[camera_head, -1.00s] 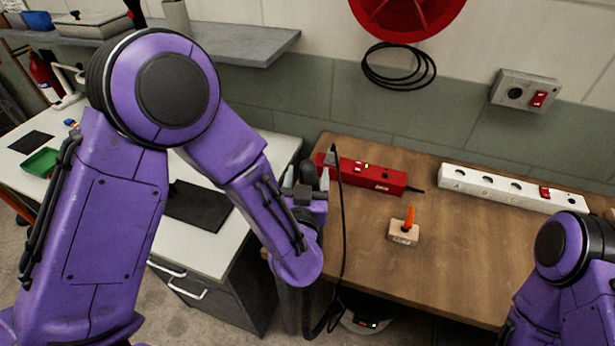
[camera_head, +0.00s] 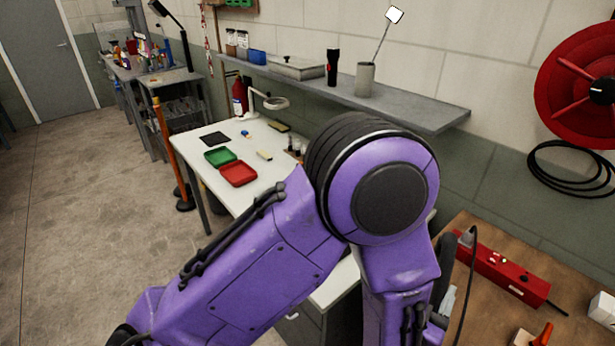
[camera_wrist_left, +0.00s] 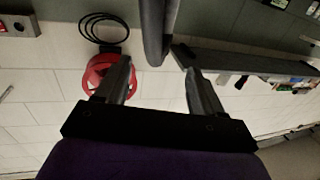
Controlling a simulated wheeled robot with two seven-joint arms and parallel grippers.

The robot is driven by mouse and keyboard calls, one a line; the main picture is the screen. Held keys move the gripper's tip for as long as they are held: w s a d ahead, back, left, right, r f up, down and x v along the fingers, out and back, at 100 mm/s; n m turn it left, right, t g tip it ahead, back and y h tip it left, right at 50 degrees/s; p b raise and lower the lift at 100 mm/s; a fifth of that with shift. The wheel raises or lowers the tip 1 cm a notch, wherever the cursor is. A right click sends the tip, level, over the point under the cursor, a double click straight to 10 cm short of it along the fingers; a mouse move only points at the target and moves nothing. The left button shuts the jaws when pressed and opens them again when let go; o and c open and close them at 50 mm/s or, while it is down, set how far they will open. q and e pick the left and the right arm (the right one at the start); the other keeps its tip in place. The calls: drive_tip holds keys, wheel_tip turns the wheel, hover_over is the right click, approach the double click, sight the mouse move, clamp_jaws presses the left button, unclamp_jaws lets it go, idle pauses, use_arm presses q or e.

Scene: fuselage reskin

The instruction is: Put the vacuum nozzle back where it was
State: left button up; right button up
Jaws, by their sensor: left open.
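In the left wrist view, which looks upside down, my left gripper (camera_wrist_left: 159,68) has its two fingers spread apart. A dark grey rounded tube, apparently the vacuum nozzle (camera_wrist_left: 157,30), comes in from the top edge and ends near the gap between the fingertips. Neither finger visibly closes on it, and I cannot tell whether it touches one. In the head view my left arm hides most of this gripper. A small dark grey part shows beside the arm at the workbench edge, too covered to identify. The nozzle's resting place cannot be made out. My right gripper is out of view.
A wooden workbench (camera_head: 480,312) at lower right holds a red power strip (camera_head: 503,275) and an orange-handled tool (camera_head: 540,337). A black cable (camera_head: 467,285) hangs nearby. A white table (camera_head: 270,165) has green and red trays. A grey shelf (camera_head: 420,110) runs along the wall.

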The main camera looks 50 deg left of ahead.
use_arm(q)
drive_tip(key=s+a+f+n+g, duration=0.1)
drive_tip(key=s+a+f+g, duration=0.25)
drive_tip(key=f, duration=0.35)
drive_tip(key=s+a+f+n+g, duration=0.1)
drive_tip(key=s+a+f+g, duration=0.1)
drive_tip(key=s+a+f, duration=0.45)
drive_tip(key=s+a+f+g, duration=0.1)
drive_tip(key=a+f+g, duration=0.15)
drive_tip(key=f, duration=0.65)
drive_tip(key=s+a+f+n+g, duration=0.1)
drive_tip(key=s+a+f+g, duration=0.2)
drive_tip(key=s, duration=0.4)
drive_tip(key=s+a+f+n+g, duration=0.1)
drive_tip(key=s+a+f+g, duration=0.2)
drive_tip(key=s, duration=0.4)
drive_tip(key=shift+a+f+n+g, duration=0.25)
drive_tip(key=shift+f+n+g, duration=0.05)
drive_tip(key=shift+f+n, duration=0.1)
